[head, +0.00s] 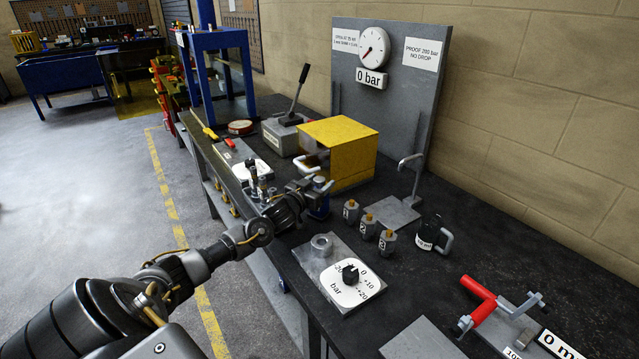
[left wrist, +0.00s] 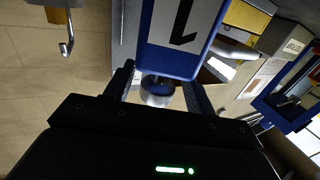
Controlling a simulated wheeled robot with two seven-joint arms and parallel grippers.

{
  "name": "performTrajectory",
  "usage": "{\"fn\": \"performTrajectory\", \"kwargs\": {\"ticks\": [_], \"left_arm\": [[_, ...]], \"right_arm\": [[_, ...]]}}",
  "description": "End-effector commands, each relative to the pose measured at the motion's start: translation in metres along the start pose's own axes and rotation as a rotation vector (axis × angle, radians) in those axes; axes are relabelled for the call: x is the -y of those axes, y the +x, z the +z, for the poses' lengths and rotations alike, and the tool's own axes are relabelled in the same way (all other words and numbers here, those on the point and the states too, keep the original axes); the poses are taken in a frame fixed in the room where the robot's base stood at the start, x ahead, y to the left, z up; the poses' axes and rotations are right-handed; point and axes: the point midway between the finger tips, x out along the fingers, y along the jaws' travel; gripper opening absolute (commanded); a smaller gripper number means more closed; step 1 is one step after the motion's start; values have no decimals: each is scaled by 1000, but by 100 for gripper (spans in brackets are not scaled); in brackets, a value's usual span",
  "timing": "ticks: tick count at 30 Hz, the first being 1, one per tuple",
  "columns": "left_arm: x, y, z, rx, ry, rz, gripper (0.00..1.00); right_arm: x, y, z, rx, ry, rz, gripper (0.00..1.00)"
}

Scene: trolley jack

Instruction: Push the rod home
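In the left wrist view a blue block (left wrist: 180,38) with a white label marked 1 fills the top middle. A round silver rod end (left wrist: 157,90) sticks out of it towards my gripper. My left gripper (head: 314,186) is at the blue body; in the left wrist view its two fingers (left wrist: 160,92) stand on either side of the rod end, with narrow gaps that look clear. How far the rod sticks out is hard to tell. My right gripper is not in view.
A yellow box (head: 350,172) stands behind the gripper, with a lever unit (head: 285,136) to its left. A hook stand (head: 393,212), several numbered weights and a dial plate (head: 338,292) lie to the right and front. A gauge (head: 374,48) reads 0 bar.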

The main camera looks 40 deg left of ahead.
Motion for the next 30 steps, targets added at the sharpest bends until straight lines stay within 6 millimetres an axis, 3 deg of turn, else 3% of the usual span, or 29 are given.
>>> {"fn": "performTrajectory", "kwargs": {"ticks": [8,21,30], "left_arm": [[0,-4,-1,-3,0,0,55],[0,-80,2,-1,1,2,55],[0,-106,0,-1,0,0,55]], "right_arm": [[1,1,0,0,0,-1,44],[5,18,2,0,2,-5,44],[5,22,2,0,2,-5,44]]}}
